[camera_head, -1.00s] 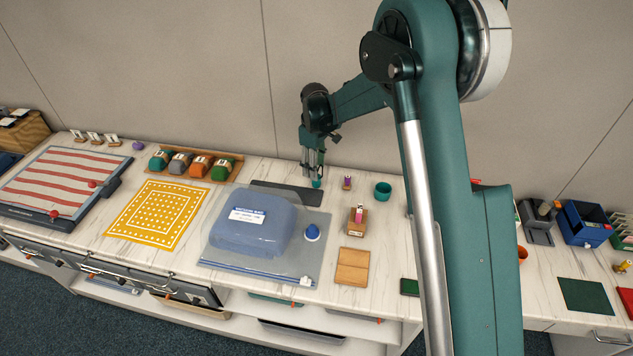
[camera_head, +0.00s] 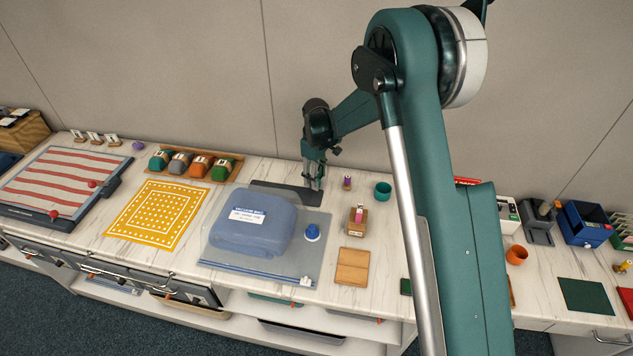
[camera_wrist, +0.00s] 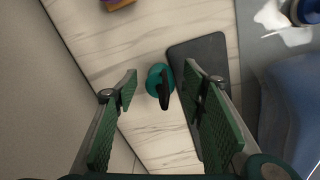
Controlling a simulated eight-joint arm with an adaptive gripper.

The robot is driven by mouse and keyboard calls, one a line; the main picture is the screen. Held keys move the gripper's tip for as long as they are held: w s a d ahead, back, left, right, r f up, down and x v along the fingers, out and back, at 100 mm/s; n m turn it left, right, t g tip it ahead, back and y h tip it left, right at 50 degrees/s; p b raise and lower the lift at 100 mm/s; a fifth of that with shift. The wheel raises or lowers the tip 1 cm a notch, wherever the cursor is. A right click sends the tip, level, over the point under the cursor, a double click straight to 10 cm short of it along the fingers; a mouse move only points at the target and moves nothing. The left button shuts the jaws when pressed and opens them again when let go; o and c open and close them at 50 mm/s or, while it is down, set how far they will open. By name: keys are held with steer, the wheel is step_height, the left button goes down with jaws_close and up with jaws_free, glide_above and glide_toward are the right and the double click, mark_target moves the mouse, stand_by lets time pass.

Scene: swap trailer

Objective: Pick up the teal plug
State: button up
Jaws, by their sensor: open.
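The teal plug (camera_wrist: 154,78) stands on the marble worktop in the wrist view, a round teal base with a dark upright part. It sits between the two green finger pads of my gripper (camera_wrist: 161,76), with a gap on each side. The gripper is open and holds nothing. In the head view my gripper (camera_head: 313,184) points down at the back of the worktop, beside a dark grey mat. There the fingers hide the plug.
The dark grey mat (camera_wrist: 203,55) lies right of the plug in the wrist view. In the head view a purple-topped peg (camera_head: 347,183) and a teal cup (camera_head: 383,190) stand right of the gripper. A blue bag (camera_head: 252,224) lies in front. The wall is close behind.

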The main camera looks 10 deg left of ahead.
steer(key=shift+f, duration=0.85)
steer(key=c, duration=1)
